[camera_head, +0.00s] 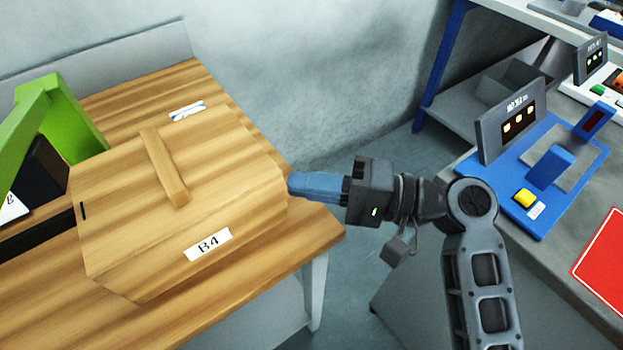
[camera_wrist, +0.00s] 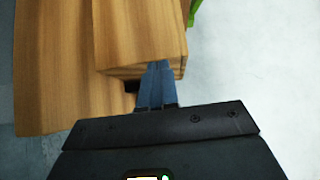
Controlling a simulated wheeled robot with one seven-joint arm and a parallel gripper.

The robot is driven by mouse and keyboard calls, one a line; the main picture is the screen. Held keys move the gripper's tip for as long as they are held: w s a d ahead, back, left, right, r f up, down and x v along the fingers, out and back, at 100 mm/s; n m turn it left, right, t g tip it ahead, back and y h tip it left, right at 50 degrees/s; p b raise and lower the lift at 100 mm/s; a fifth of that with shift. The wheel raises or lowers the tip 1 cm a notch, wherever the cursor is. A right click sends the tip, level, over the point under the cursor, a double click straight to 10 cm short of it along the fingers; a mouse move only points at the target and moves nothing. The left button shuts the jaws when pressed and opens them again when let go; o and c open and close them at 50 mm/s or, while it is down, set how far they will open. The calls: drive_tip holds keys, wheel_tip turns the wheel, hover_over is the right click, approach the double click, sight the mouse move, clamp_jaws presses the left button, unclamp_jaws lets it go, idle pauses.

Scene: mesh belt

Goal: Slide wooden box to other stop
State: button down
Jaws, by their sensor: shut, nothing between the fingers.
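A wooden box (camera_head: 120,225) with a bar handle on its lid and a label reading B4 sits on the wooden table at the left of the head view. It also shows in the wrist view (camera_wrist: 135,30). My gripper (camera_head: 292,184) is at the right side of the box, with its blue fingers pressed together and empty. The fingertips are against or very close to that side; I cannot tell if they touch. In the wrist view the fingers (camera_wrist: 157,68) point at the box's side. A green bracket (camera_head: 75,118) stands at the left end of the table, beyond the box.
The wooden table (camera_head: 215,320) has a small label (camera_head: 187,110) behind the box. A black block (camera_head: 40,172) sits by the green bracket. At the right, a grey bench holds a blue device (camera_head: 545,175) and a red panel (camera_head: 605,265). Open floor lies between table and bench.

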sight(138, 273)
drive_tip(key=s+a, duration=0.4)
drive_tip(key=a, duration=0.2)
drive_tip(key=s+a+p, duration=0.1)
drive_tip(key=s+a, duration=0.3)
drive_tip(key=a, duration=0.2)
drive_tip(key=s+a+p, duration=0.1)
drive_tip(key=s+a, duration=0.3)
drive_tip(key=a, duration=0.2)
drive_tip(key=shift+s+a, duration=0.2)
drive_tip(key=shift+a, duration=0.1)
drive_tip(key=shift+w, duration=0.15)
